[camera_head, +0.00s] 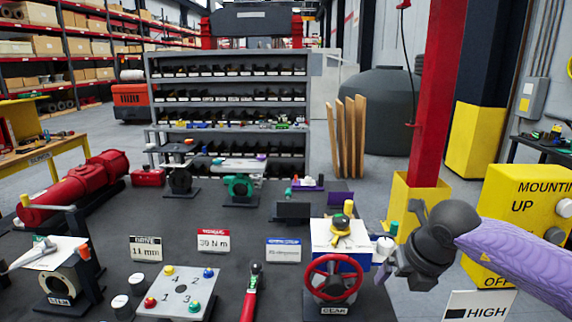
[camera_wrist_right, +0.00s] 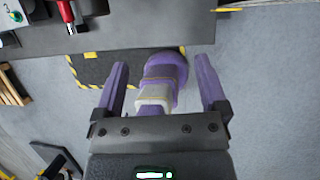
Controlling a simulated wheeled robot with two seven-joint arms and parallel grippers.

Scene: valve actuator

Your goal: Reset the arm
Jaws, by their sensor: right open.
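My right arm comes in from the right in a purple sleeve, and its dark gripper end (camera_head: 402,266) is just right of the gear unit on the dark bench. In the right wrist view, the two purple fingers of my right gripper (camera_wrist_right: 162,62) are spread with nothing held. A purple part with a white band shows between and beyond them, over the floor. My left gripper is not in view.
The bench (camera_head: 215,225) carries a red handwheel (camera_head: 333,278), a yellow-topped gear unit (camera_head: 341,235), a numbered plate (camera_head: 180,291), a red-handled tool (camera_head: 249,300), a lever valve (camera_head: 62,277) and a red actuator (camera_head: 75,190). A yellow control box (camera_head: 520,215) stands at right.

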